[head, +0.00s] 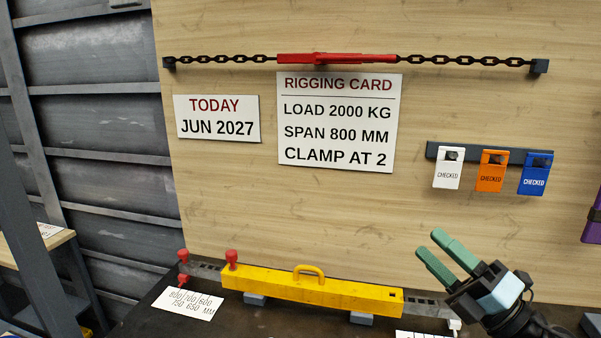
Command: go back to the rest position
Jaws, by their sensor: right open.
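My right gripper (446,256) is at the lower right, in front of the wooden board. Its two green fingers are apart with nothing between them, so it is open and empty. It is above and to the right of the yellow spreader beam (335,293), and I see no contact with it. My left gripper is not in view.
The beam rests on grey blocks on a dark bench (150,318), with red knobs (232,258) at its left. The board (345,215) carries a rigging card (338,122), a date sign (217,119), a chain with a red tensioner (337,58) and white, orange and blue tags (491,171).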

